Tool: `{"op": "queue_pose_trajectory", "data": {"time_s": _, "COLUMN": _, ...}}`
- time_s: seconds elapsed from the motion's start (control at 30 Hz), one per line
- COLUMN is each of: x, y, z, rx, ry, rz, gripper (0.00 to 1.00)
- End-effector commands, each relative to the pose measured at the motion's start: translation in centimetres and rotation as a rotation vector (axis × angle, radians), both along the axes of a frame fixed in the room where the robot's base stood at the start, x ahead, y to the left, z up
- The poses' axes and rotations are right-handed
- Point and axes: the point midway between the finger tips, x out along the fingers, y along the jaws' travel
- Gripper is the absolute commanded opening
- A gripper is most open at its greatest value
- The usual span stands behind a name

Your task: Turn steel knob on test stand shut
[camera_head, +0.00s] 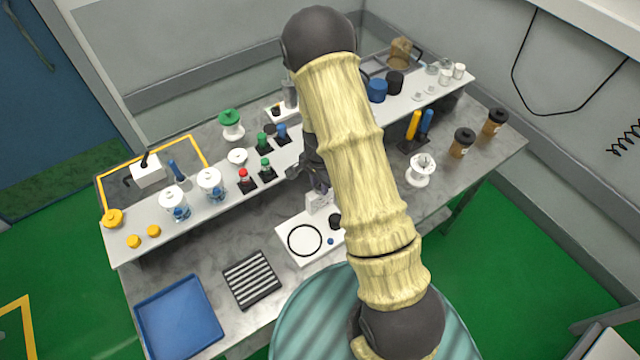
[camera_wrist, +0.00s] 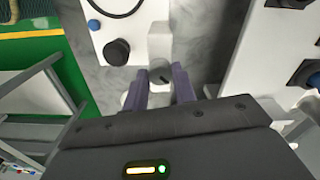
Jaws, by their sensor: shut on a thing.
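The test stand is a white plate (camera_head: 293,253) with a black ring, a black knob and a small blue button. A white upright block (camera_head: 318,203) stands at its back edge. In the wrist view the plate (camera_wrist: 98,45) and the white block (camera_wrist: 159,42) also show. My gripper (camera_wrist: 160,76) points at the block, with its two purple fingers closed on a small grey steel knob (camera_wrist: 161,77) with a dark mark. The knob's turn angle is hard to read. In the head view my gripper (camera_head: 318,178) is partly covered by my arm, and the knob is hidden.
A raised grey shelf (camera_head: 140,236) with jars, bottles and connectors runs behind the stand, close to my gripper. A ribbed black block (camera_head: 251,280) and a blue tray (camera_head: 180,318) lie at the left. A white spool (camera_head: 420,170) and brown jars stand at the right.

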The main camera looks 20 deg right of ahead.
Motion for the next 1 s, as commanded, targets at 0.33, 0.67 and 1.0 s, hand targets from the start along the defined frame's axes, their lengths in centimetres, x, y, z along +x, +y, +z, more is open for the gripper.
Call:
{"op": "queue_pose_trajectory", "data": {"time_s": 0.33, "x": 0.14, "y": 0.02, "z": 0.18, "rx": -0.001, "ry": -0.003, "rz": -0.328, "gripper": 0.04}}
{"op": "queue_pose_trajectory", "data": {"time_s": 0.67, "x": 0.16, "y": 0.01, "z": 0.26, "rx": 0.000, "ry": -0.004, "rz": -0.621, "gripper": 0.04}}
{"op": "queue_pose_trajectory", "data": {"time_s": 1.0, "x": 0.16, "y": 0.06, "z": 0.18, "rx": 0.001, "ry": -0.005, "rz": -0.794, "gripper": 0.04}}
